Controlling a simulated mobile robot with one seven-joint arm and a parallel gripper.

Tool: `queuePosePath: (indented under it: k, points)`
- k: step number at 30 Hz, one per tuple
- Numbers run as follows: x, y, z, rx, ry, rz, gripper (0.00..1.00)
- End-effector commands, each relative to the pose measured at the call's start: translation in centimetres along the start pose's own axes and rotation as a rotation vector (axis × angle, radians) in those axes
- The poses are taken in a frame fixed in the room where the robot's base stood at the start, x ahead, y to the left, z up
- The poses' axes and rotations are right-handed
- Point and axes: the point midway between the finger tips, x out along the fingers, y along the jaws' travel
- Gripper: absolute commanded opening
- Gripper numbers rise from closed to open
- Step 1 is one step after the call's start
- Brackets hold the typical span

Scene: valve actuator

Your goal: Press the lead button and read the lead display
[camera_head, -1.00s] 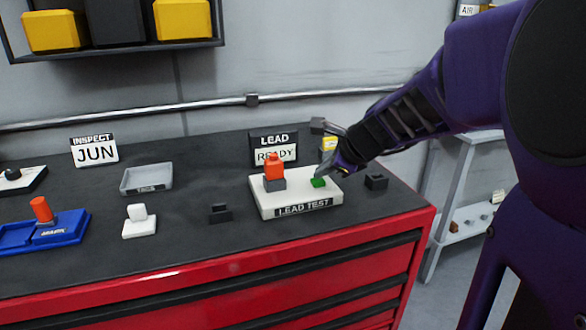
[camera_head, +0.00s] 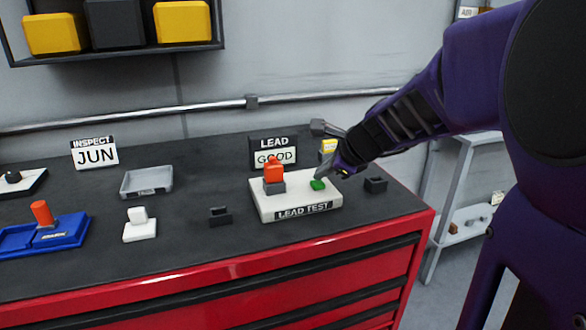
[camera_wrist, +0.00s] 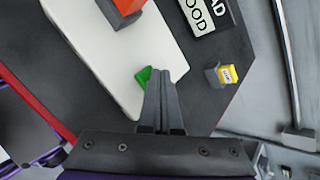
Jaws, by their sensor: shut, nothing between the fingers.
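The white lead test box (camera_head: 300,202) sits on the black bench top, with "LEAD TEST" on its front. A green button (camera_head: 318,184) is on its right part, and an orange-red piece in a grey holder (camera_head: 274,178) stands on its left part. The lead display (camera_head: 273,155) behind the box reads "GOOD". My gripper (camera_head: 322,172) is shut and empty, its tips right by the green button. In the wrist view, the closed fingers (camera_wrist: 163,85) partly cover the green button (camera_wrist: 143,77); whether they touch it I cannot tell.
A small yellow labelled block (camera_head: 328,147) stands behind my gripper, and a black holder (camera_head: 376,184) is to the right. A grey tray (camera_head: 147,181), a white holder (camera_head: 139,225) and a blue fixture (camera_head: 45,232) lie left. A rail runs along the wall.

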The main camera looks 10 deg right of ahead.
Motion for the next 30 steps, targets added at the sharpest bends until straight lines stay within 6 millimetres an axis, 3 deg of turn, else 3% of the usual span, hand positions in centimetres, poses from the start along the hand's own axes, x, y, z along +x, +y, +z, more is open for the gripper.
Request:
queuePosePath:
  k: [16, 30]
  points:
    - [-0.9, -0.6, 0.7, -0.001, -0.001, -0.001, 0.0]
    - [-4.0, -2.9, 3.0, 0.0, -0.001, -0.001, 0.0]
